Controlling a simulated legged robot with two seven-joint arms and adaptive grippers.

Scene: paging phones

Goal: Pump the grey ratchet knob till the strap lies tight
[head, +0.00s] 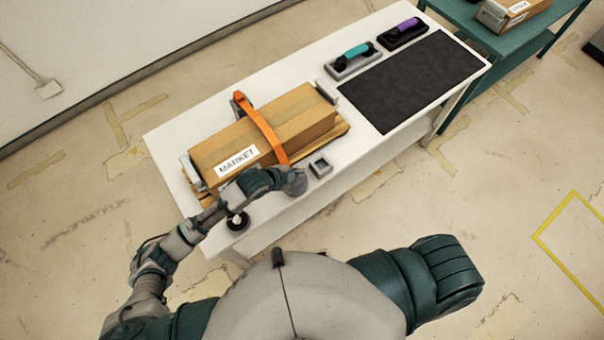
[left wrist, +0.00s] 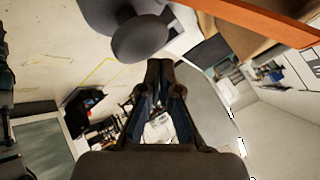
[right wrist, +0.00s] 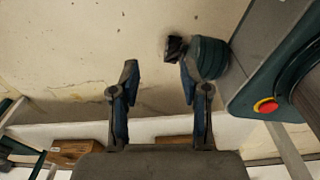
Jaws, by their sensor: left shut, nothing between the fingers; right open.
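An orange strap (head: 262,124) runs over a brown carton (head: 300,112) with a MARKET label. The strap also shows in the left wrist view (left wrist: 260,14). The grey ratchet knob (head: 295,182) is at the strap's near end, by the table's front edge. In the left wrist view the round knob (left wrist: 140,40) is just beyond my left fingertips. My left gripper (left wrist: 159,66) is shut and empty; whether it touches the knob I cannot tell. My right gripper (right wrist: 158,72) is open and empty, away from the table. How tight the strap lies is unclear.
The white table (head: 205,117) also bears a small grey tray (head: 320,166), a dark mat (head: 412,82), a teal handset (head: 355,51) and a purple handset (head: 405,27). A black round object (head: 237,221) is near the front corner. A green table (head: 480,30) stands behind at right.

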